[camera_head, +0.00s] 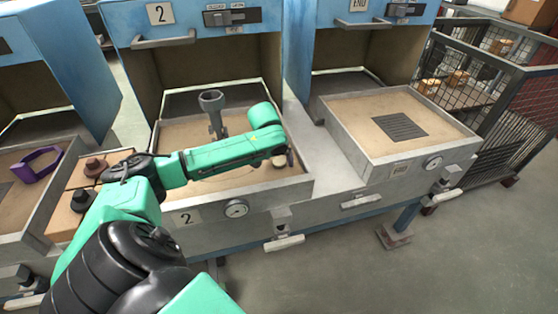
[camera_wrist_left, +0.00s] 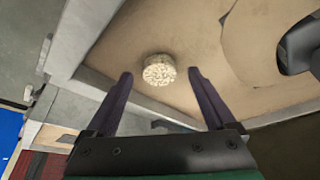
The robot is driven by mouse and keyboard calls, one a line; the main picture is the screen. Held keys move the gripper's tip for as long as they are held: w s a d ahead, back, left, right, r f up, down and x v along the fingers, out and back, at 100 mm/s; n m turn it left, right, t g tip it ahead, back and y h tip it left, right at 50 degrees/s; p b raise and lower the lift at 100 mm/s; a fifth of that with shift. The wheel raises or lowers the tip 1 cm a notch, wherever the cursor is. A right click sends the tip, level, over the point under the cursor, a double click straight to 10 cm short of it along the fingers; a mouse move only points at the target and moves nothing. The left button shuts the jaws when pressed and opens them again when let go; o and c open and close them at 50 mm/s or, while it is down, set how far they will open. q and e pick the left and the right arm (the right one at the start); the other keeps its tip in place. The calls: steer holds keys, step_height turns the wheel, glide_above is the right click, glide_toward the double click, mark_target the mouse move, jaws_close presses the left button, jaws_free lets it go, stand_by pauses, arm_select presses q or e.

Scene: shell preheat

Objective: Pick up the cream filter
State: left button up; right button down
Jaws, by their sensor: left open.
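The cream filter (camera_wrist_left: 159,69) is a small round porous disc lying on the sandy bed of tray 2, near the tray's wall. In the head view a pale piece of it (camera_head: 280,161) shows under the end of my left arm; the rest is hidden. My left gripper (camera_wrist_left: 160,80) is open above it. Its two dark fingers appear on either side of the filter in the wrist view, apart from it. In the head view the left gripper (camera_head: 286,155) points down near the tray's right side. My right gripper is not in view.
A grey funnel-topped part (camera_head: 211,101) stands in tray 2 behind my arm. The tray's raised grey rim (camera_head: 262,195) is close by. The END tray (camera_head: 350,135) with a dark grate stands to the right. Dark and brown pieces (camera_head: 92,168) and a purple clamp-like piece (camera_head: 37,165) lie left.

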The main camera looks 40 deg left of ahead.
arm_select(q)
steer(key=shift+w+f, duration=0.15)
steer(key=shift+f, duration=0.05)
jaws_close()
